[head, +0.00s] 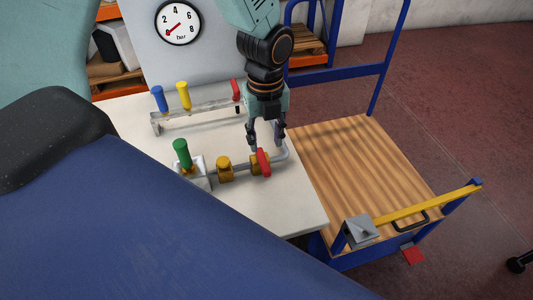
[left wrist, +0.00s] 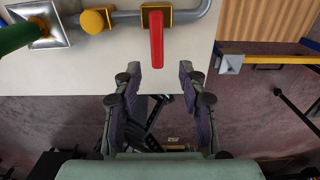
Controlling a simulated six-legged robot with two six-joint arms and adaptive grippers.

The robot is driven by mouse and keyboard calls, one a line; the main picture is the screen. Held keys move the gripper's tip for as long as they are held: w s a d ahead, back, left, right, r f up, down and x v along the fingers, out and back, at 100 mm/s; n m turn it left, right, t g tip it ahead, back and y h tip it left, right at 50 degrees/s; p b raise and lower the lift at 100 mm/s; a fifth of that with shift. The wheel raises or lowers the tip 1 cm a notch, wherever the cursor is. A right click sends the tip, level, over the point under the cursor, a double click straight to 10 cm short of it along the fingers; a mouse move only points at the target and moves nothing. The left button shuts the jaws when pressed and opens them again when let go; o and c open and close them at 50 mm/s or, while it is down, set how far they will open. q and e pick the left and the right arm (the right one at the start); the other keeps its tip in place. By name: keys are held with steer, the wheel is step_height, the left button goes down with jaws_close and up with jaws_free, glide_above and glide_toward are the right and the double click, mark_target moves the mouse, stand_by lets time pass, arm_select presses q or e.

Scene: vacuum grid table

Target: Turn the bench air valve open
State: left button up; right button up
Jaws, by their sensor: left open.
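The air valve (head: 260,163) is a brass body on a grey pipe with a red lever handle (head: 264,161). In the left wrist view the red handle (left wrist: 156,40) lies across the pipe and points toward my gripper. My left gripper (head: 266,143) is open and empty, with its fingers pointing down just above and behind the valve in the head view. In the left wrist view its fingertips (left wrist: 158,76) stand on either side of the line of the handle's free end. Whether they touch it I cannot tell. My right gripper is not in view.
A green-handled fitting (head: 182,154) and a brass knob (head: 224,169) sit left on the same pipe. Behind is a rack (head: 200,116) with blue, yellow and red handles. A pressure gauge (head: 178,23) has its needle toward lower left. A wooden-decked blue cart (head: 365,170) stands right.

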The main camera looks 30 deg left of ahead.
mark_target(265, 163)
arm_select(q)
steer(key=f, duration=0.7)
steer(key=shift+s+d+f, duration=0.1)
steer(key=shift+s+f, duration=0.05)
steer(key=shift+s, duration=0.3)
steer(key=shift+c, duration=0.7)
steer(key=shift+w, duration=0.2)
steer(key=c, duration=0.4)
steer(key=shift+s, duration=0.1)
jaws_close()
